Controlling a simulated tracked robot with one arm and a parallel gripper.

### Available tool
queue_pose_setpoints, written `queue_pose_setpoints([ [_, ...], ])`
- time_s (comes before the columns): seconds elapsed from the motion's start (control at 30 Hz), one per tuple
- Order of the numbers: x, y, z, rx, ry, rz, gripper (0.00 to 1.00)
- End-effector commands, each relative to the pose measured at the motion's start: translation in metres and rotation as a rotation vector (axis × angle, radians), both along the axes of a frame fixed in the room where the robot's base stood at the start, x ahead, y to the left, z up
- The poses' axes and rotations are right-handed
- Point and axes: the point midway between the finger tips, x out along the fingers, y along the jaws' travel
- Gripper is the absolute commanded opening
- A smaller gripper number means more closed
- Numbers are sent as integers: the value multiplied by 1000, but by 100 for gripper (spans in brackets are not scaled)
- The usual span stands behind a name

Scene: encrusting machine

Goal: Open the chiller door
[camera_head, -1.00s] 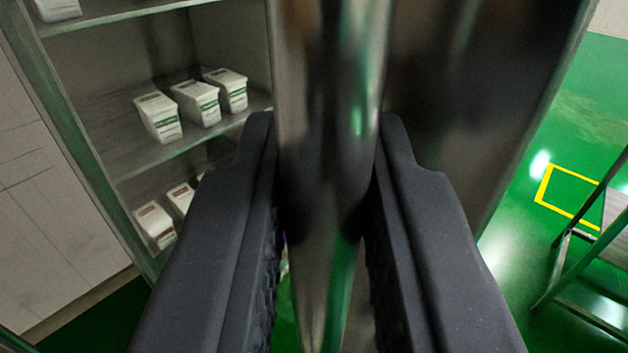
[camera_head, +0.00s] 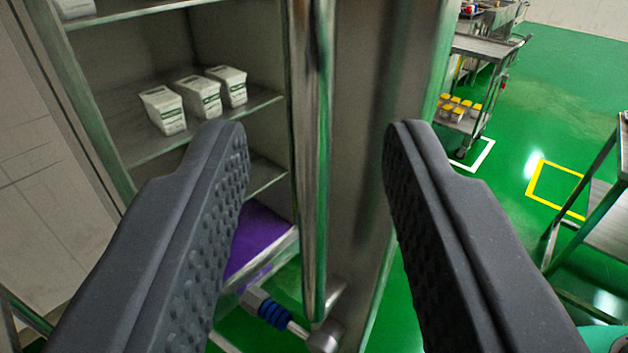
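The chiller door (camera_head: 372,130) stands swung open, seen nearly edge-on in the middle of the view. Its long vertical metal handle (camera_head: 313,150) runs down in front of it. My gripper (camera_head: 314,130) is open, with one black finger on each side of the handle and clear gaps to both. The handle appears farther off than the fingertips. The chiller interior (camera_head: 160,60) shows at the left, with white cartons (camera_head: 200,96) on a shelf. The lower shelf is partly hidden by my left finger.
A purple item (camera_head: 258,238) lies low in the chiller. At the right are a metal cart with yellow-topped containers (camera_head: 460,108), a metal-framed stand (camera_head: 605,215) and a yellow floor marking (camera_head: 555,190). Green floor (camera_head: 560,90) is clear between them.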

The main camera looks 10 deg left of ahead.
Motion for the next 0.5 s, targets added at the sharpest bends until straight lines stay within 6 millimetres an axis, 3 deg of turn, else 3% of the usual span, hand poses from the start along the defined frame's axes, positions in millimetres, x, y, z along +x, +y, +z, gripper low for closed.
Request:
queue_pose_setpoints([
  [0.3,-36,-5,2,2,-4,-2,35],
  [0.5,-47,-7,0,0,-1,0,35],
])
